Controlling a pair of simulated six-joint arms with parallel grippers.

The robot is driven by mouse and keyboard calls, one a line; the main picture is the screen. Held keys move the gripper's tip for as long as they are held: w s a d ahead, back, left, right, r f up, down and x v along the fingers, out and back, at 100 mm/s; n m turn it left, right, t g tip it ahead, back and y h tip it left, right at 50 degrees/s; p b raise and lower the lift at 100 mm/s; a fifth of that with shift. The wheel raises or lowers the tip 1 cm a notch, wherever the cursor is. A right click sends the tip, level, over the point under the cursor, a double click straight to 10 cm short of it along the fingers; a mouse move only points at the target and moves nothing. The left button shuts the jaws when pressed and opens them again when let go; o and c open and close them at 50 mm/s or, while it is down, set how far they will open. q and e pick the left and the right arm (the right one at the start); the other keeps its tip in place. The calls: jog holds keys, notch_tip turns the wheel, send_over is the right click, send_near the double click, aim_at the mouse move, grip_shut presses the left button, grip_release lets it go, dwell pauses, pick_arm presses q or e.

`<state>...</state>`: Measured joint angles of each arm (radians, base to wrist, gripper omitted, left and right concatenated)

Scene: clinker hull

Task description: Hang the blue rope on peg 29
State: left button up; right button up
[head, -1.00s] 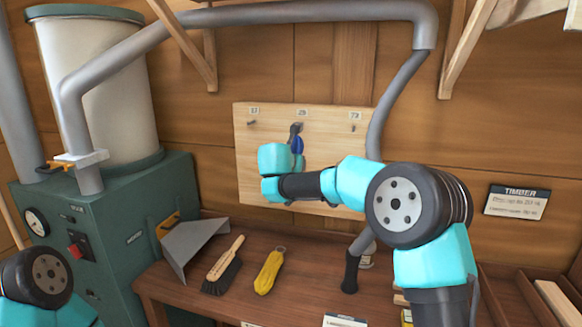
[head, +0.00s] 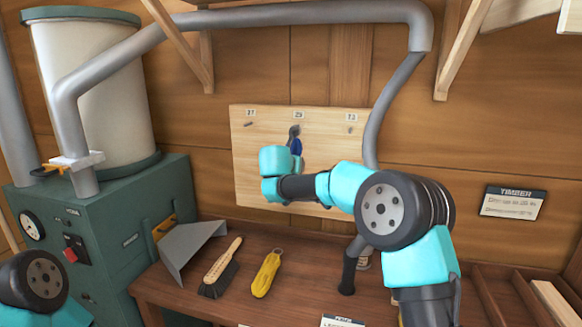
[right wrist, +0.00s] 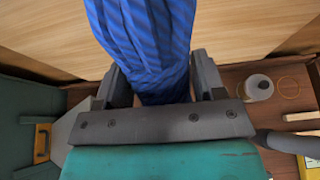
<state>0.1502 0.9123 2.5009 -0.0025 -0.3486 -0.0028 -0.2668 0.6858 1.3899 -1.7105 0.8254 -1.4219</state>
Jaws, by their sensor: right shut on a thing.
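The pale wooden peg board (head: 250,170) hangs on the wall with three number labels along its top. The middle label (head: 298,115) reads 29; the peg below it is hidden behind or merges with my gripper. My right gripper (head: 295,132) is in front of the board just under that label, shut on the blue rope (head: 297,147). In the right wrist view the blue rope (right wrist: 150,45) fills the space between the fingers, with the board behind it. I cannot tell whether the rope touches the peg. Only part of my left arm shows at lower left; its gripper is out of view.
A yellow rope bundle (head: 267,274), a brush (head: 221,268) and a grey dustpan (head: 188,248) lie on the bench (head: 200,307). A grey hose (head: 392,110) hangs right of the board. The green machine (head: 110,235) stands at left.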

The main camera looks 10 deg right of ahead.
dwell(0.3)
jog(key=o, duration=1.1)
jog(key=v, duration=1.7)
jog(key=shift+s, duration=0.15)
jog(key=shift+a+r, duration=0.1)
jog(key=shift+a, duration=0.05)
